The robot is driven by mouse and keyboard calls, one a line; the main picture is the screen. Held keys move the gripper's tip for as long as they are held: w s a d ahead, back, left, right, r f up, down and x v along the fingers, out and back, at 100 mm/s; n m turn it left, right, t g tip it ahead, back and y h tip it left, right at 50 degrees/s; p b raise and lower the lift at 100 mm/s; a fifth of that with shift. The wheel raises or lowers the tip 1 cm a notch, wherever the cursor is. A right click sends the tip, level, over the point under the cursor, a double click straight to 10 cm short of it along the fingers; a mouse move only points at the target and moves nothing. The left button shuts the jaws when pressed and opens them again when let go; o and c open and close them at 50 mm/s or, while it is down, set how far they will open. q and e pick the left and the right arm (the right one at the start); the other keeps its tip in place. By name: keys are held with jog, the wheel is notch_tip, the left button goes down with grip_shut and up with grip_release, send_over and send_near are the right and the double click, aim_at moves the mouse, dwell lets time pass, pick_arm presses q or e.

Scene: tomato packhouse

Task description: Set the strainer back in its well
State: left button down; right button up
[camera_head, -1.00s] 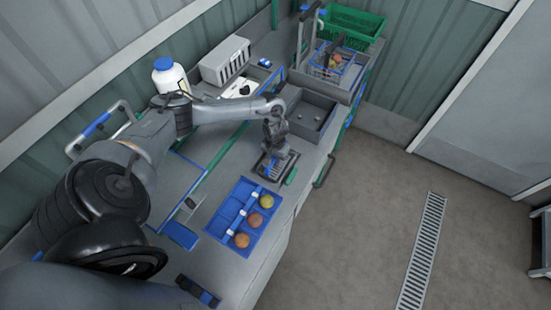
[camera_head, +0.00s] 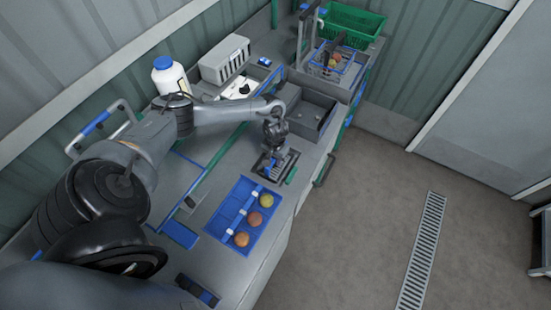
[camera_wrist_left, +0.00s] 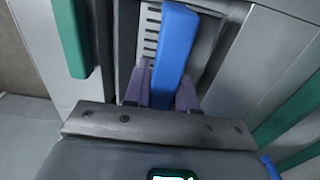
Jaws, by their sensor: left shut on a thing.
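The strainer (camera_wrist_left: 150,32) is a grey slotted plate with a blue handle (camera_wrist_left: 174,50). My left gripper (camera_wrist_left: 164,92) is shut on the blue handle, with one purple finger on each side. In the head view my left gripper (camera_head: 271,163) points down over the dark well (camera_head: 264,172) in the bench. The slotted plate appears within the well's outline. The gripper hides part of it, so I cannot tell whether it is fully seated. My right gripper is not in view.
A blue tray (camera_head: 222,221) with three tomatoes stands in front. A grey basin (camera_head: 318,108) is behind the gripper. A white bottle (camera_head: 168,77) stands at the back left.

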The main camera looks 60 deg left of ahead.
pick_arm(q)
jog(key=shift+f, duration=0.1)
jog(key=c, duration=0.8)
grip_release()
jog(key=shift+c, duration=0.2)
jog(key=c, duration=0.3)
notch_tip(320, 180, up, 9)
jog(key=p, duration=1.1)
jog(key=shift+r+p, duration=0.2)
jog(key=shift+p, duration=0.2)
